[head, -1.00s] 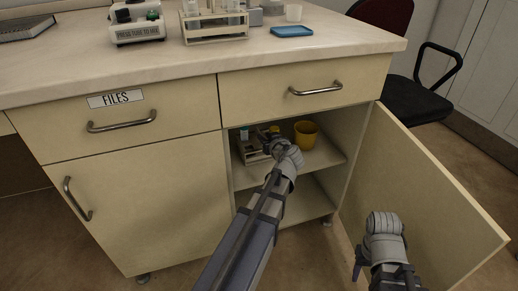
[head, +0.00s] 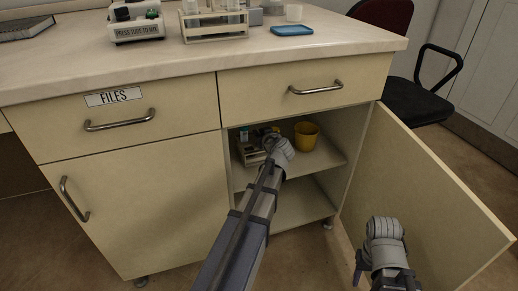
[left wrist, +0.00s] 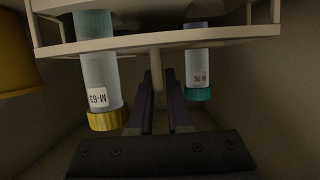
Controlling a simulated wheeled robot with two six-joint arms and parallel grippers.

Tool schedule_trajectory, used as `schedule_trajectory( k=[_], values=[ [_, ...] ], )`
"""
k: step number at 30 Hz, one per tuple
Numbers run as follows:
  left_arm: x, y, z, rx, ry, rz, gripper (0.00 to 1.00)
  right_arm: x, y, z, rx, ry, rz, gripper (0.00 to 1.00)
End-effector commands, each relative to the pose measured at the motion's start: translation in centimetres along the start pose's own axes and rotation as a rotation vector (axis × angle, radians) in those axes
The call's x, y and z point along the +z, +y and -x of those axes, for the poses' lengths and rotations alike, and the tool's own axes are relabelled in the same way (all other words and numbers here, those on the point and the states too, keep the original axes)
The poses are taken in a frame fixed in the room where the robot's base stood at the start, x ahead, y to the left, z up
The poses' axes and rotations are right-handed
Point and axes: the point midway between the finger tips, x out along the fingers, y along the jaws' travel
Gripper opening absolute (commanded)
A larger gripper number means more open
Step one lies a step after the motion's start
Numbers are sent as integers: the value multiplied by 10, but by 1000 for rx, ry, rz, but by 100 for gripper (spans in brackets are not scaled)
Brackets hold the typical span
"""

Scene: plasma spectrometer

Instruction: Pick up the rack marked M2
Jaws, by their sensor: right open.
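A small pale rack (head: 248,152) with capped tubes stands on the upper shelf inside the open cupboard. My left gripper (head: 268,141) reaches in at its right side and hides part of it. In the left wrist view the rack (left wrist: 220,37) appears upside down, with a yellow-capped tube (left wrist: 101,90) and a teal-capped tube (left wrist: 198,70). The left fingers (left wrist: 160,85) are apart, on either side of the rack's thin post (left wrist: 157,78); a narrow gap shows beside the post. No M2 mark is readable. My right gripper (head: 362,268) is open and empty near the cupboard door.
A yellow pot (head: 306,136) stands right of the rack on the shelf (head: 318,163). The open door (head: 435,190) stands to the right. Another rack (head: 215,38) with tubes, a device (head: 137,27) and a blue tray (head: 292,30) are on the counter.

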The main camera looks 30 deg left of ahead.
Motion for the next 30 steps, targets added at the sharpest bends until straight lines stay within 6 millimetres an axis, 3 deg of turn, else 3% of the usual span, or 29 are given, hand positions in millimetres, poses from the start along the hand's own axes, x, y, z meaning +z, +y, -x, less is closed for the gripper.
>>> schedule_trajectory(
  k=[4,30],
  values=[
    [0,0,0,0,0,0,0,0,0,0,0,0,0,50],
    [0,0,0,0,0,0,0,0,0,0,0,0,0,50]
  ],
)
